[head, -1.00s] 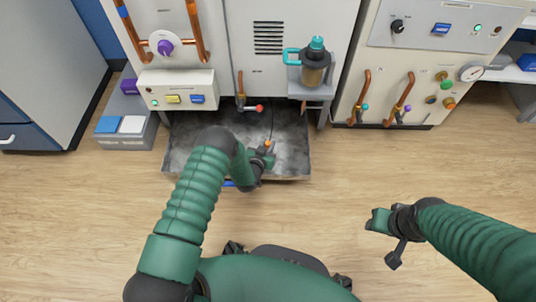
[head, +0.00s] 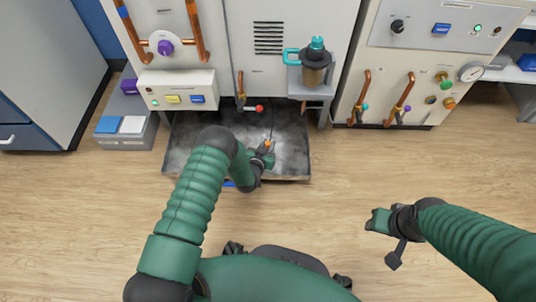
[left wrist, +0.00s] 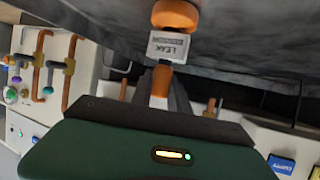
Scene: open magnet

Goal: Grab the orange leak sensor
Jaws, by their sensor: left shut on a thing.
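The orange leak sensor (head: 267,144) shows as a small orange spot at my left gripper (head: 265,151), above the dark grey tray. In the left wrist view the sensor has an orange end (left wrist: 175,16) and a white label (left wrist: 168,47) reading LEAK SENSOR, upside down. Its lower orange part sits between the fingers of my left gripper (left wrist: 160,88), which are shut on it. A thin dark cable runs up from the sensor in the head view. My right gripper (head: 380,222) is off to the right over bare floor; its finger opening is unclear.
The dark tray (head: 190,150) lies under the middle cabinet. A red-tipped valve (head: 258,108) and a shelf with a teal-lidded jug (head: 315,65) overhang its back side. Copper pipes (head: 401,98) stand at right, a grey box (head: 125,138) at left.

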